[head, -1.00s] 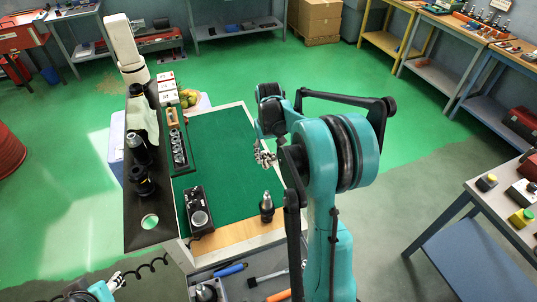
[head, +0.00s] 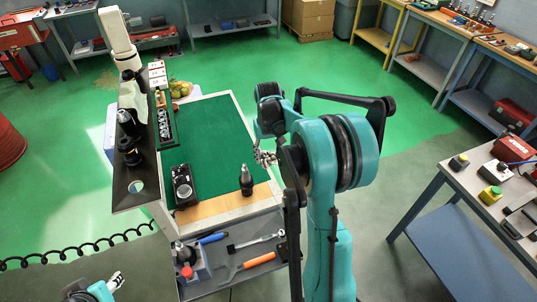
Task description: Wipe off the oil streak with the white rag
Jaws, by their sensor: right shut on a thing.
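My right gripper (head: 265,157) is over the right part of the cart's green mat (head: 212,130). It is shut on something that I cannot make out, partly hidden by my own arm. My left gripper (head: 116,281) is low at the left, over the floor and apart from the cart; its jaws are too small to read. I cannot make out an oil streak on the mat or the wooden strip (head: 215,207).
A black device with a dial (head: 183,187) and an upright tool holder (head: 246,180) stand near the mat's front. Black tool holders (head: 129,150) stand on the left ledge. A bench (head: 463,215) stands at right.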

